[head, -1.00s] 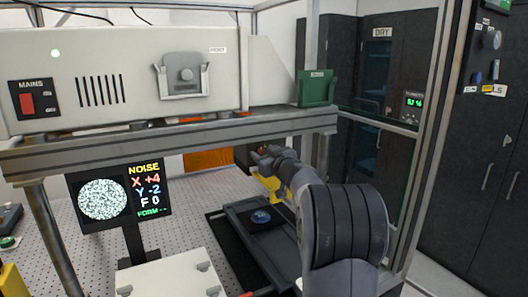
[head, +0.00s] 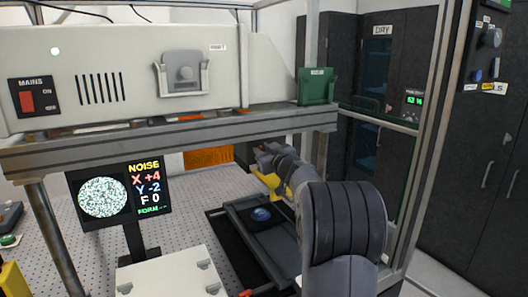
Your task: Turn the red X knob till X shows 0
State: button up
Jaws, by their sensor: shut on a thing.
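The readout screen (head: 120,195) stands at left and shows NOISE, X +4, Y -2 and F 0, beside a round speckled picture. My gripper (head: 268,160) reaches in under the grey beam, right of the screen. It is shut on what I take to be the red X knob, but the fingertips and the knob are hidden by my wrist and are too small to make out. A yellow part (head: 271,184) shows just below my wrist.
A dark tray (head: 283,252) with a blue round disc (head: 261,214) lies below my arm. The grey beam (head: 170,142) crosses above it. A white box (head: 172,273) stands in front of the screen. A frame post (head: 425,130) rises at right.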

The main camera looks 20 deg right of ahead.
jog(key=shift+n, duration=0.3)
jog(key=n, duration=0.3)
jog(key=shift+n+b, duration=0.35)
jog(key=shift+n, duration=1.65)
jog(key=o, duration=1)
jog(key=s+b, duration=0.2)
jog(key=s, duration=0.8)
jog(key=shift+s+d+b, duration=0.2)
jog(key=shift+s+b, duration=0.1)
jog(key=shift+s, duration=0.1)
